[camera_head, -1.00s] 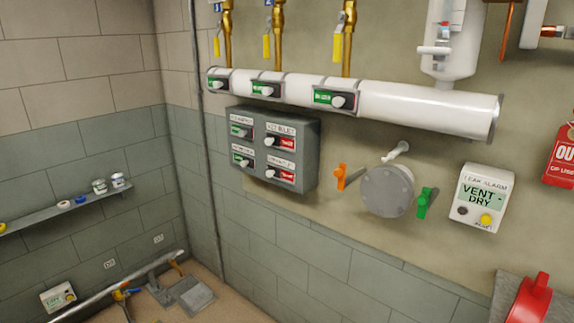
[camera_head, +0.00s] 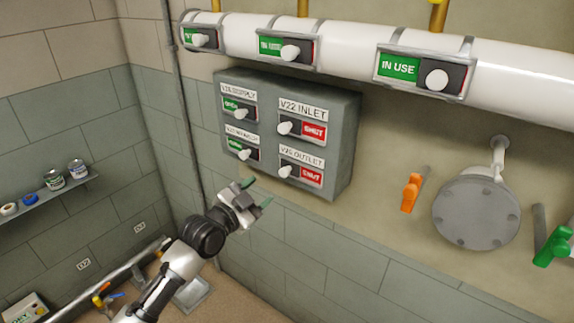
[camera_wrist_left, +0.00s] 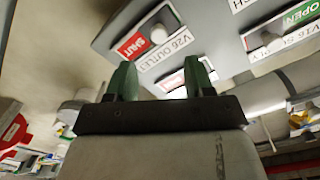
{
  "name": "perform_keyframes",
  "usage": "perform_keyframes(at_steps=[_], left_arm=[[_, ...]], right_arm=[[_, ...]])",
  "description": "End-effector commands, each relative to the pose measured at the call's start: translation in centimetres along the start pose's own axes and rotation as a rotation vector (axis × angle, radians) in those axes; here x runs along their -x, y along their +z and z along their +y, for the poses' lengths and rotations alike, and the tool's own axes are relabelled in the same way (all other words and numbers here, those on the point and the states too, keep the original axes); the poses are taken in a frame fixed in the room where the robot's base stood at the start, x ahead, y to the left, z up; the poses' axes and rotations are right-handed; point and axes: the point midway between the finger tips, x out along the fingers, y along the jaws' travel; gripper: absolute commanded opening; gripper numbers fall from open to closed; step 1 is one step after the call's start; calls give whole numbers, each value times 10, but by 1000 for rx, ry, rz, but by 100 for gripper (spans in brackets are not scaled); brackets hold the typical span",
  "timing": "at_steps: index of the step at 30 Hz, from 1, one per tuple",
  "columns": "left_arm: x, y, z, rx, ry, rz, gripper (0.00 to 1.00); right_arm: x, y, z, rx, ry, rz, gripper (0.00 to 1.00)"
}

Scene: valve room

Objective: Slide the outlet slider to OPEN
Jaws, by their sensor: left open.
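The outlet slider, labelled V26 OUTLET (camera_head: 302,160), is at the lower right of a grey panel (camera_head: 345,150). Its white knob (camera_head: 285,171) sits at the left end of its slot, and a red SHUT field shows to the right. My left gripper (camera_head: 257,193) is open and empty, below and left of this slider and apart from it. In the left wrist view, the gripper's two green fingertips (camera_wrist_left: 160,78) are spread, with the knob (camera_wrist_left: 158,35) and red SHUT field beyond them, upside down. My right gripper is in neither view.
The V22 INLET slider (camera_head: 302,129) is just above, also showing red SHUT. Two sliders showing green are on the panel's left side. A white pipe (camera_head: 530,70) with IN USE sliders runs above. An orange handle (camera_head: 411,192) and round grey flange (camera_head: 477,212) stand to the right.

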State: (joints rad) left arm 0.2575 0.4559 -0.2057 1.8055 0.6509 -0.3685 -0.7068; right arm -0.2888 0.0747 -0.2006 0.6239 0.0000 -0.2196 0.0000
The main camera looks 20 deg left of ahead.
Motion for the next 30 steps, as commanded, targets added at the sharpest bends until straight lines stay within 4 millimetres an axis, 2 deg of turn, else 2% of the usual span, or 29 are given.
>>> perform_keyframes(at_steps=[3,7,11,15,21,30], left_arm=[[-17,-2,-2,2,-2,0,53],[-42,-2,-2,4,-2,-1,53],[-66,-1,-2,3,-1,-2,53],[-86,0,-1,2,-1,-2,53],[-100,1,0,2,0,-3,53],[-102,1,0,1,-1,-3,53]], right_arm=[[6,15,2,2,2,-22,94],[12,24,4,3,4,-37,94],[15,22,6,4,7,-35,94],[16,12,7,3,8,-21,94],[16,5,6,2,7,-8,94],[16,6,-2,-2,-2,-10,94]])
